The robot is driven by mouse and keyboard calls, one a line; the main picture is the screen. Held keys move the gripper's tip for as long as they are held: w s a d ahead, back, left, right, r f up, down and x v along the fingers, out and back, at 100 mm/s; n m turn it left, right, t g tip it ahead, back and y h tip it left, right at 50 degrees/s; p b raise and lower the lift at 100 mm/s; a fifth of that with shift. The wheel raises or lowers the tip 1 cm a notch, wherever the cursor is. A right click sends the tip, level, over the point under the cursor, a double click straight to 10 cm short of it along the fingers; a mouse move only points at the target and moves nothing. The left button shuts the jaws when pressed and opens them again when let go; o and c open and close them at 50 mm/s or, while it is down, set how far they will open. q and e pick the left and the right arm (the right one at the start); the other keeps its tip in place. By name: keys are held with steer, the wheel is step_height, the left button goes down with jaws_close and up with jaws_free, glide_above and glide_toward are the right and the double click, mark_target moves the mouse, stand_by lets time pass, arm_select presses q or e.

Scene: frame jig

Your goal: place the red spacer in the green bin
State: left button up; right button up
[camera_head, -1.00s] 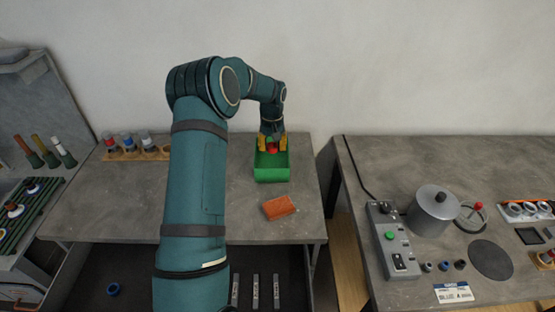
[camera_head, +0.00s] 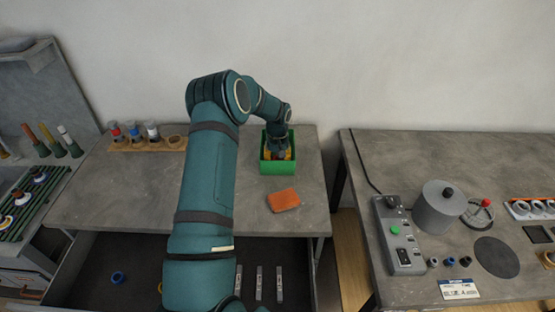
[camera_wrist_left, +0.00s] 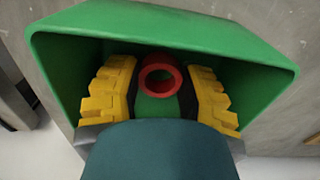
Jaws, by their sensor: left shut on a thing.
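The green bin (camera_head: 278,168) stands near the back right of the left table, and its inside fills most of the left wrist view (camera_wrist_left: 200,30). My left gripper (camera_head: 278,152) reaches down inside the bin. In the left wrist view its yellow fingers (camera_wrist_left: 160,88) are shut on the red spacer (camera_wrist_left: 160,62), a red ring with an open hole. The spacer is within the bin walls; whether it touches the floor I cannot tell. In the head view the gripper hides the spacer. My right gripper is not in view.
An orange block (camera_head: 284,200) lies just in front of the bin. A wooden rack (camera_head: 146,144) with several capped pieces stands to the left. An open drawer (camera_head: 100,262) is below the table front. A grey pot (camera_head: 437,208) stands on the right table.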

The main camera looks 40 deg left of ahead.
arm_select(q)
steer(key=shift+f, duration=0.15)
steer(key=o, duration=1)
steer(key=shift+r, duration=0.55)
step_height(320, 180, up, 11)
steer(key=shift+r+p, duration=0.15)
steer(key=shift+p, duration=0.4)
